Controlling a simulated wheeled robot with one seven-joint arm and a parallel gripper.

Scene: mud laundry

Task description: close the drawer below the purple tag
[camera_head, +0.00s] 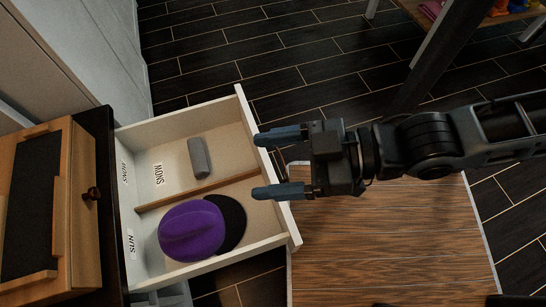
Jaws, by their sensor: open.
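A white drawer (187,122) stands pulled out from a dark-topped cabinet (112,225) at the left. A wooden divider (160,199) splits it. The far compartment holds a small grey block (199,157). The near one holds a purple cap-like thing (190,232) partly over a dark round thing (233,215). No purple tag is visible; the drawer's outer front is mostly hidden from this angle. My gripper (256,165) is open and empty, reaching from the right, with both fingertips over the drawer's front edge. I cannot tell whether they touch it.
A wooden case (78,220) with a dark knob sits on the cabinet top. A wood-grained surface (390,245) lies right of the drawer, under my arm. A dark post (432,70) stands at the upper right, near a shelf with colourful items. Dark tiled floor is open behind.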

